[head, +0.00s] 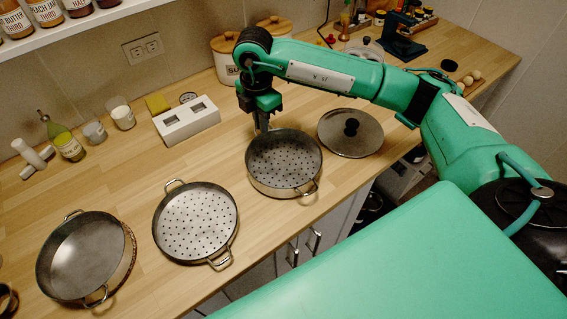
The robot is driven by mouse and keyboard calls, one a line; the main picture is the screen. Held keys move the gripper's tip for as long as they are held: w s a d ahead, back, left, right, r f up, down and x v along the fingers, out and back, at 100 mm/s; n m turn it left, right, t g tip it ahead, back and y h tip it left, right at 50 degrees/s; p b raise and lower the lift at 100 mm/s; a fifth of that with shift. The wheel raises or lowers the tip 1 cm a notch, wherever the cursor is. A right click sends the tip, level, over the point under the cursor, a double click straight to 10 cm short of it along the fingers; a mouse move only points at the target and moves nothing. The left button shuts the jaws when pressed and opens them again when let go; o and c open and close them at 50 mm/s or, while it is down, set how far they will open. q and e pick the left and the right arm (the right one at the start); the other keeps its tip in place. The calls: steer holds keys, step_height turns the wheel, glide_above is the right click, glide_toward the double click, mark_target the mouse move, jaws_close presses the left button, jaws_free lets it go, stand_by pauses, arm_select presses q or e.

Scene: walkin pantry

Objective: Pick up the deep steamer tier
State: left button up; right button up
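The deep steamer tier (286,175) is a round metal pan with a perforated floor and tall walls, on the wooden counter near its front edge. One loop handle shows at its front right. My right gripper (262,127) points down at the tier's far rim, where the other handle is hidden. I cannot tell whether its fingers are closed on anything. A shallower perforated tier (195,222) with two handles lies to the left. A solid-bottomed pan (82,254) is at the far left. A lid (350,134) with a black knob lies to the right. My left gripper is out of view.
A white block with square openings (188,123), a lidded canister (224,62), small jars and an oil bottle (67,144) stand behind along the wall. A shelf of jars (80,22) hangs at upper left. Bare counter lies between the pans and the wall items.

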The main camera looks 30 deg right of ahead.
steer(key=shift+f+p, duration=0.3)
steer(key=shift+f, duration=0.15)
step_height(320, 180, down, 4)
steer(key=shift+d+r+p, duration=0.1)
steer(key=shift+r+p, duration=0.05)
steer(key=shift+p, duration=0.4)
steer(key=shift+f, duration=0.25)
jaws_close()
steer(key=shift+r, duration=0.1)
